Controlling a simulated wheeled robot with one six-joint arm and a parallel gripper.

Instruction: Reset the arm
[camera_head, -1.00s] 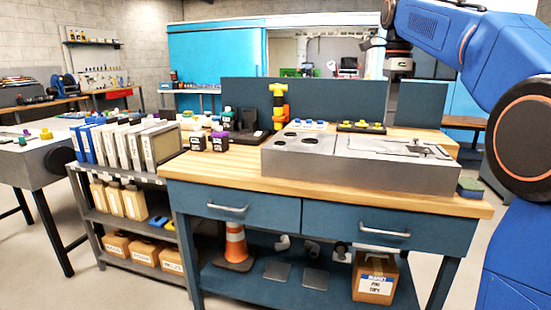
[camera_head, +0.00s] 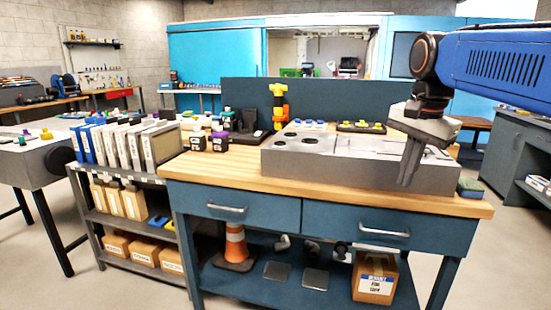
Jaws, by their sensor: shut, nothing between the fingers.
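My blue arm (camera_head: 500,62) reaches in from the right edge, and its wrist bends down at the black and orange joint. My gripper (camera_head: 406,182) hangs pointing down in front of the right part of the grey metal duct box (camera_head: 300,165). Its dark fingers are together with nothing between them. The gripper hides part of the box's top and front face. The box lies on the wooden top of the blue workbench (camera_head: 230,180).
A green-topped block (camera_head: 470,187) lies at the bench's right end. Black jars (camera_head: 198,141), a yellow and orange tool (camera_head: 279,103) and small parts trays (camera_head: 361,127) stand behind. A shelf of binders (camera_head: 133,146) stands left. A traffic cone (camera_head: 236,246) and box (camera_head: 376,278) are below.

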